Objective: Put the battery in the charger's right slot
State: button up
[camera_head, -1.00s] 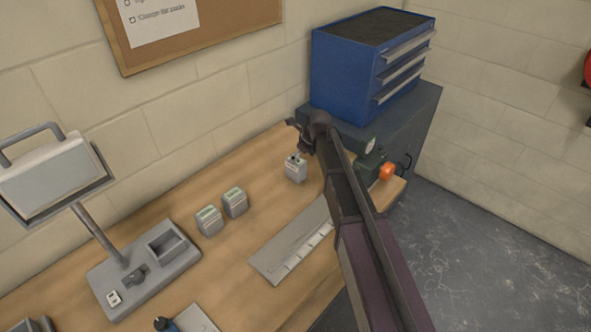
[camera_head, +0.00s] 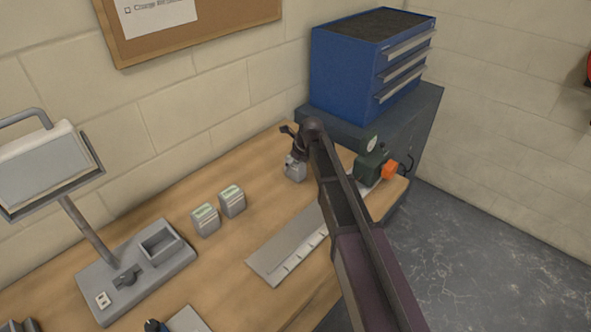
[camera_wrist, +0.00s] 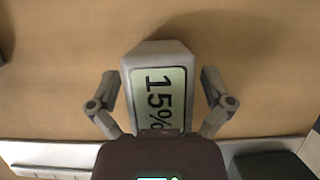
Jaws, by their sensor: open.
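A small grey battery-like block (camera_head: 295,172) stands on the bench near the wall, partly hidden by my gripper (camera_head: 293,146). In the wrist view this block (camera_wrist: 158,57) shows a pale green display reading 15%. The fingers of my gripper (camera_wrist: 158,82) are open, one on each side of the block, with a visible gap on both sides. Two similar grey blocks with green labels, one nearer (camera_head: 205,220) and one farther (camera_head: 232,201), stand further left on the bench. I cannot make out for sure which thing is the charger or its right slot.
A lamp base (camera_head: 120,285) with an open compartment stands at the left. A pale metal plate with marks (camera_head: 275,262) lies near the bench's front edge. A dark green device with a gauge and orange part (camera_head: 372,163) is to the right. A blue drawer box (camera_head: 345,75) stands behind.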

dwell(0.4)
jog(key=c, duration=1.3)
jog(key=shift+r, duration=0.15)
notch_tip(320, 180, up, 3)
jog(key=p, duration=0.3)
jog(key=shift+r, duration=0.15)
jog(key=s+d+p, duration=0.1)
jog(key=s+d, duration=0.1)
jog(key=s, duration=0.5)
jog(key=s+d+r+p, duration=0.1)
jog(key=s+d, duration=0.2)
jog(key=s, duration=0.5)
jog(key=shift+s+r, duration=0.15)
jog(key=shift+r, duration=0.1)
